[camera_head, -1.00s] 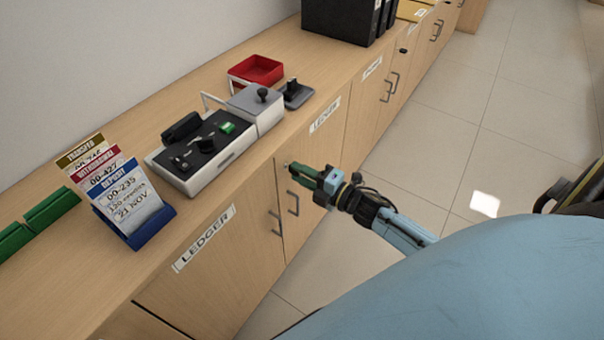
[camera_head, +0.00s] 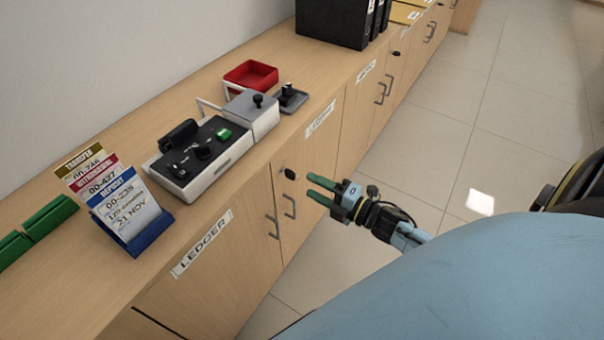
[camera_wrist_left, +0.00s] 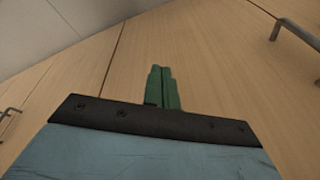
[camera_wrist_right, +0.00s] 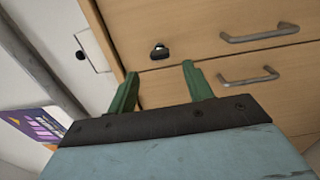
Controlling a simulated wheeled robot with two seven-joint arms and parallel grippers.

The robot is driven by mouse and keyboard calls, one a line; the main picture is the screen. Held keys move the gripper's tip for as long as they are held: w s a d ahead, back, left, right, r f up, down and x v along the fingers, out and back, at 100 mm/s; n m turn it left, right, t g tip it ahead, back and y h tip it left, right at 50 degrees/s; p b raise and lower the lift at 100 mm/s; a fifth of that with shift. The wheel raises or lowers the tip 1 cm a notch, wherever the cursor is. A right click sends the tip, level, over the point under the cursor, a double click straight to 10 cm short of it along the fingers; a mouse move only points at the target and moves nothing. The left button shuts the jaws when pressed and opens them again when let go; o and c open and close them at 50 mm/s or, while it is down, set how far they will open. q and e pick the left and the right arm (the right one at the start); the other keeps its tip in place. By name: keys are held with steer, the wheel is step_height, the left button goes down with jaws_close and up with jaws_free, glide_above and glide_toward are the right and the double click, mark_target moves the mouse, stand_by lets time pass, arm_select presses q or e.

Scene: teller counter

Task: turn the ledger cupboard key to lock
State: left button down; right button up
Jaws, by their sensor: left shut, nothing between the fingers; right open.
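The ledger cupboard key (camera_head: 290,174) is a small dark bow in the lock near the top of a wooden cupboard door (camera_head: 312,150). In the right wrist view the key (camera_wrist_right: 159,51) shows beyond my fingertips, between them. My right gripper (camera_head: 311,184) is open, its green fingers pointing at the key with a gap between. It also shows open and empty in the right wrist view (camera_wrist_right: 161,69). My left gripper (camera_wrist_left: 161,68) is shut and empty, facing plain wooden panels in the left wrist view; the head view does not show it.
The counter carries a blue slip holder (camera_head: 150,232), a black-topped device (camera_head: 190,165), a red tray (camera_head: 250,75) and black binders (camera_head: 335,20). Metal door handles (camera_head: 290,207) stick out below the key.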

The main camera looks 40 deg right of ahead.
arm_select(q)
steer(key=f, duration=0.1)
steer(key=a+f, duration=0.1)
steer(key=f+p, duration=0.1)
steer(key=shift+s+a, duration=0.25)
steer(key=shift+s, duration=0.15)
arm_select(e)
steer(key=v, duration=0.7)
steer(key=shift+s, duration=0.35)
steer(key=shift+d, duration=0.1)
